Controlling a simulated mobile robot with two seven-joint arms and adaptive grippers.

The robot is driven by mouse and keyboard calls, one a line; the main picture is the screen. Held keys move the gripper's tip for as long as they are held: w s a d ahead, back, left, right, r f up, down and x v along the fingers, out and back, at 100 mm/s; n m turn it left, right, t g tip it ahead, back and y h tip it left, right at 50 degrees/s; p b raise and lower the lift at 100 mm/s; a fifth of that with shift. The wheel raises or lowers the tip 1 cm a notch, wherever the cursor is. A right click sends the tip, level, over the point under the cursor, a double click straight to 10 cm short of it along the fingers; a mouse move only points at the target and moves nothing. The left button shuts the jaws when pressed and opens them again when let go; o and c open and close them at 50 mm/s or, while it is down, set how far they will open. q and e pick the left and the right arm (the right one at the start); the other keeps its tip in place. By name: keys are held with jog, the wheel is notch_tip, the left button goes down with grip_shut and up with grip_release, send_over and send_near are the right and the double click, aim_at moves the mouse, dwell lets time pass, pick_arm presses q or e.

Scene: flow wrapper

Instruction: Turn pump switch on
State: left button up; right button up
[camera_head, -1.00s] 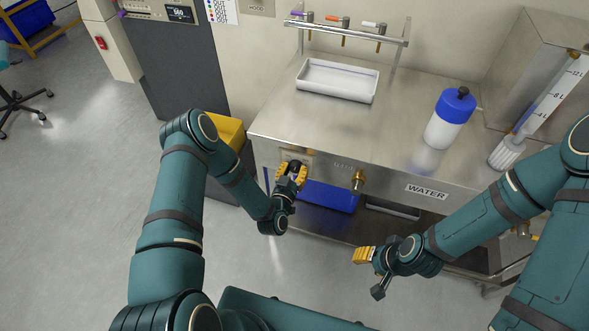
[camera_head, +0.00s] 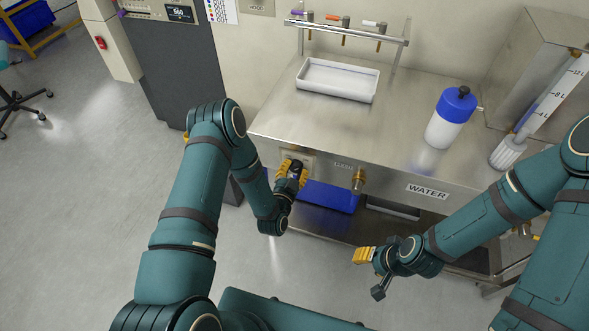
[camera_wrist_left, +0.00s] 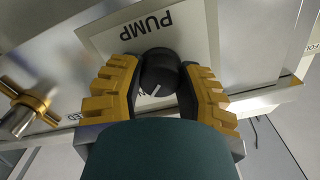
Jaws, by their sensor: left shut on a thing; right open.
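The pump switch (camera_wrist_left: 159,72) is a round black knob with a white pointer line, on a pale panel labelled PUMP (camera_wrist_left: 203,28) on the bench front. My left gripper (camera_head: 291,174) is at this panel in the head view. In the left wrist view the yellow fingers of my left gripper (camera_wrist_left: 158,88) sit on both sides of the knob and are shut on it. The lettering near the pointer is mostly hidden by the gripper. My right gripper (camera_head: 365,256) is open and empty, in front of the bench at the lower right.
A brass valve (camera_head: 358,180) sticks out just right of the switch panel, and also shows in the wrist view (camera_wrist_left: 27,105). A WATER label (camera_head: 427,191) is further right. A blue bin (camera_head: 328,196) stands below. A white tray (camera_head: 337,80) and blue-capped bottle (camera_head: 450,118) stand on the bench.

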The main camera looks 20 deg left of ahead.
pick_arm(q)
jog(key=shift+f, duration=0.1)
jog(key=o, duration=1.2)
jog(key=shift+s, duration=0.1)
jog(key=shift+s+a, duration=0.15)
jog(key=shift+s, duration=2.85)
jog(key=shift+s+a, duration=0.1)
jog(key=shift+s, duration=2.85)
